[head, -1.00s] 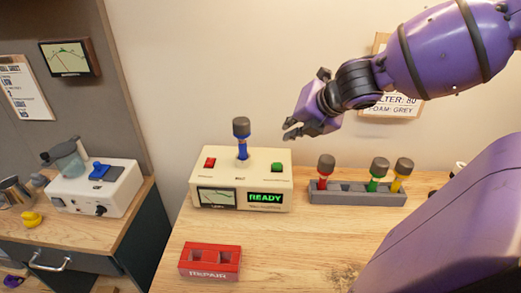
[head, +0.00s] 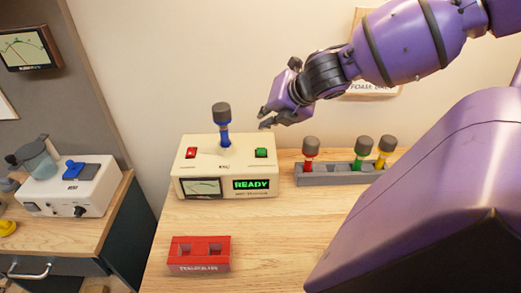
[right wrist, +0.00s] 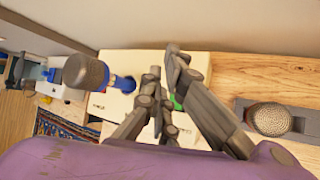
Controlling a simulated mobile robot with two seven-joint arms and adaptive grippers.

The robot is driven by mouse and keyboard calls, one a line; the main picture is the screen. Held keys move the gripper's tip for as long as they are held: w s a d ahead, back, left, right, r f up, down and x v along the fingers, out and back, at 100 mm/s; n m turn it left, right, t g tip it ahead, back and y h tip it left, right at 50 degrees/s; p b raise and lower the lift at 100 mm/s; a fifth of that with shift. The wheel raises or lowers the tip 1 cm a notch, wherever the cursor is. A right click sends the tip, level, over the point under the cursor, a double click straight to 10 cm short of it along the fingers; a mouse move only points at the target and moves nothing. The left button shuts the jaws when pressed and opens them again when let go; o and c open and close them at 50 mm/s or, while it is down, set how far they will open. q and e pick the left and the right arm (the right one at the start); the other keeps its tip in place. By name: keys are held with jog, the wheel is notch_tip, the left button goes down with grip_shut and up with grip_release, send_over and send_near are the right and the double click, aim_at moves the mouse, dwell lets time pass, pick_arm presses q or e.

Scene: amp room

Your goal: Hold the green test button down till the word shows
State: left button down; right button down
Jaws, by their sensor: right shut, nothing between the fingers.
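The cream tester box (head: 222,168) stands on the wooden bench, with a green button (head: 261,153) at its top right and a red button (head: 191,153) at its top left. Its small screen (head: 251,184) reads READY in green letters. A blue microphone with a grey head (head: 223,125) stands upright in the box between the buttons. My right gripper (head: 265,118) is shut and empty, above the green button and apart from it in the head view. In the right wrist view its fingers (right wrist: 165,62) partly cover the green button (right wrist: 178,103). My left gripper is out of view.
A grey rack (head: 340,176) with red, green and yellow microphones stands right of the box. A red REPAIR tray (head: 199,254) lies in front. Another white device (head: 72,190) stands on the left bench. Bare wood is free right of the red tray.

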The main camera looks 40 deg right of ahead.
send_over(261, 151)
jog(key=d, duration=0.2)
jog(key=f, duration=0.5)
jog(key=shift+w+d, duration=0.15)
jog(key=shift+w, duration=0.2)
jog(key=shift+f, duration=0.25)
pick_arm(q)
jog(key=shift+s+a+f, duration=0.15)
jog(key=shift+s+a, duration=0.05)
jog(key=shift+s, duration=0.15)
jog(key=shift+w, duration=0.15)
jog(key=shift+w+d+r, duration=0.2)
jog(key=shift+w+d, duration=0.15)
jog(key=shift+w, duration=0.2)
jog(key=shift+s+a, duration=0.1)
pick_arm(e)
jog(key=shift+f, duration=0.45)
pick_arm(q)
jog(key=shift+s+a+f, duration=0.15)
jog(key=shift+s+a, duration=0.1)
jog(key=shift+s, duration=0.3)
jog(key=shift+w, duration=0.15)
